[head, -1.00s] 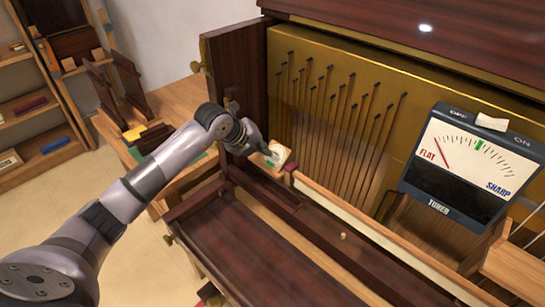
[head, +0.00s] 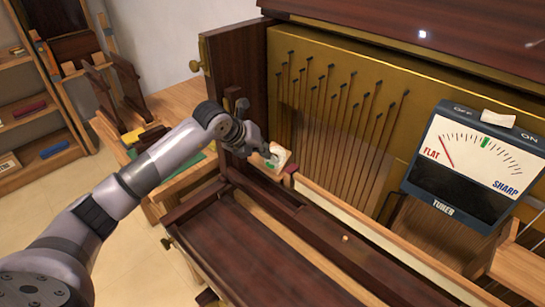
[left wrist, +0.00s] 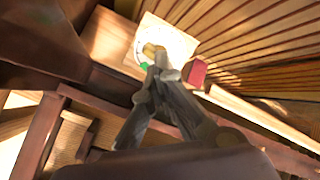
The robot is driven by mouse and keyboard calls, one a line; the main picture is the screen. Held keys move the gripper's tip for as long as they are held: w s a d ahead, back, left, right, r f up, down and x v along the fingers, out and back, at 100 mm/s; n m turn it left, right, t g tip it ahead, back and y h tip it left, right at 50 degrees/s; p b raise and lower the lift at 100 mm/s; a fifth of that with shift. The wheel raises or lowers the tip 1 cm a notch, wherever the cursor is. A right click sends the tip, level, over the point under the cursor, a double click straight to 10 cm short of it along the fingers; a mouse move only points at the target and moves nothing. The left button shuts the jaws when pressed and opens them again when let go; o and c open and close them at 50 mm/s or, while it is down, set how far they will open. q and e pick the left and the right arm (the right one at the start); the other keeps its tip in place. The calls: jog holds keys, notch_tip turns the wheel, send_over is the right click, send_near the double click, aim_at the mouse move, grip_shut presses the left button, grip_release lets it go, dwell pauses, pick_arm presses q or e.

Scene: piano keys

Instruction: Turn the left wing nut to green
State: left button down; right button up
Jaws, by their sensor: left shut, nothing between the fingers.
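The left wing nut (left wrist: 152,49) is a small brass piece on a white round dial (left wrist: 178,44) set on a pale block. A green mark (left wrist: 143,66) shows at the dial's lower left edge. In the head view the dial (head: 279,154) sits at the left end of the opened piano, with the nut mostly hidden. My left gripper (left wrist: 162,68) is shut, with its fingertips right at the nut; I cannot tell whether they touch it. It also shows in the head view (head: 265,151). My right gripper is not in view.
A tuner (head: 470,168) stands at the right, its needle on the FLAT side, away from its green mark. A red block (left wrist: 197,72) sits beside the dial. A dark wooden panel (head: 235,85) stands behind my left wrist. Slanted strings (head: 335,130) fill the back.

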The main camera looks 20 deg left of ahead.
pick_arm(q)
jog(key=shift+f+m+b, duration=0.15)
jog(key=shift+m+b, duration=0.4)
jog(key=shift+m, duration=0.25)
jog(key=shift+m+b, duration=0.35)
jog(key=shift+m, duration=0.55)
jog(key=shift+m+b, duration=0.6)
jog(key=shift+m, duration=1.5)
